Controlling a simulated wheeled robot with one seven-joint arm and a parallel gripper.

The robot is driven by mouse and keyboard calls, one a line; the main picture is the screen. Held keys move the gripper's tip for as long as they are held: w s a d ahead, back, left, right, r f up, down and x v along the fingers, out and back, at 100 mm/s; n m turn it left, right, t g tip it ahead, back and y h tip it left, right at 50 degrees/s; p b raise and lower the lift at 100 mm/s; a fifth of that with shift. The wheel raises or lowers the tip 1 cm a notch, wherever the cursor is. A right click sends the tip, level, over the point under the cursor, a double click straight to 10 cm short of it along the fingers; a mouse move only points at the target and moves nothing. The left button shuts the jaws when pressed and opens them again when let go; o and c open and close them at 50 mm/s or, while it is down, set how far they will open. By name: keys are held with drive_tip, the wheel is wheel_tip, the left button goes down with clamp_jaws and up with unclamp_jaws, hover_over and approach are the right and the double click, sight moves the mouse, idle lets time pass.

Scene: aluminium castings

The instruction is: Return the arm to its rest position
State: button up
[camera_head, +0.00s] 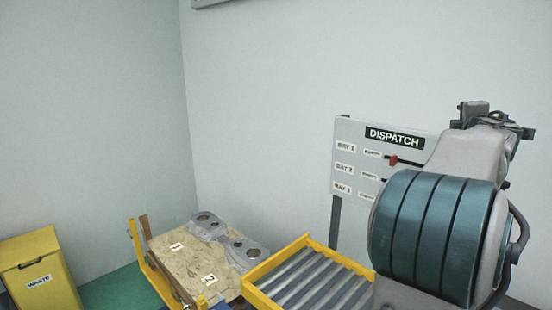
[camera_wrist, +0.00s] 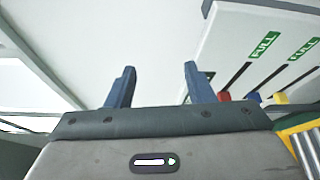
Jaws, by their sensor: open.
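My arm fills the right side of the head view, in front of the dispatch board. My gripper (camera_wrist: 158,88) shows in the wrist view with its two blue fingers wide apart. Nothing is between the fingers, and they point toward a pale wall. The fingertips cannot be seen in the head view. The grey castings (camera_head: 225,238) lie on a wooden board (camera_head: 178,262) at the lower middle of the head view, apart from my arm.
A yellow-framed roller conveyor (camera_head: 308,242) lies beside the castings, near my arm. The dispatch board (camera_head: 350,135) stands behind my arm; its panel with FULL labels (camera_wrist: 230,50) shows in the wrist view. A yellow waste bin (camera_head: 40,270) stands far left.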

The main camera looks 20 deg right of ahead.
drive_tip(key=s+a+f+m+g+y+b, duration=0.1)
drive_tip(key=s+a+f+m+g+y, duration=0.15)
drive_tip(key=a+f+m, duration=0.65)
drive_tip(key=s+a+f+m+g+y+b, duration=0.1)
drive_tip(key=a+f+m+g+y, duration=0.15)
drive_tip(key=a+f, duration=1.2)
drive_tip(key=s+a+f+g+y, duration=0.1)
drive_tip(key=s+a+f, duration=0.2)
drive_tip(key=s+a, duration=0.2)
drive_tip(key=s+a+f+g+y, duration=0.2)
drive_tip(key=s+a, duration=0.3)
drive_tip(key=a, duration=0.7)
drive_tip(key=s+a+f+g+y, duration=0.2)
drive_tip(key=s+a+f, duration=0.2)
drive_tip(key=a, duration=0.5)
drive_tip(key=shift+s+f+m, duration=0.15)
drive_tip(key=shift+s+m, duration=0.2)
drive_tip(key=shift+s, duration=0.15)
drive_tip(key=shift+d, duration=0.1)
drive_tip(key=shift+c, duration=1.2)
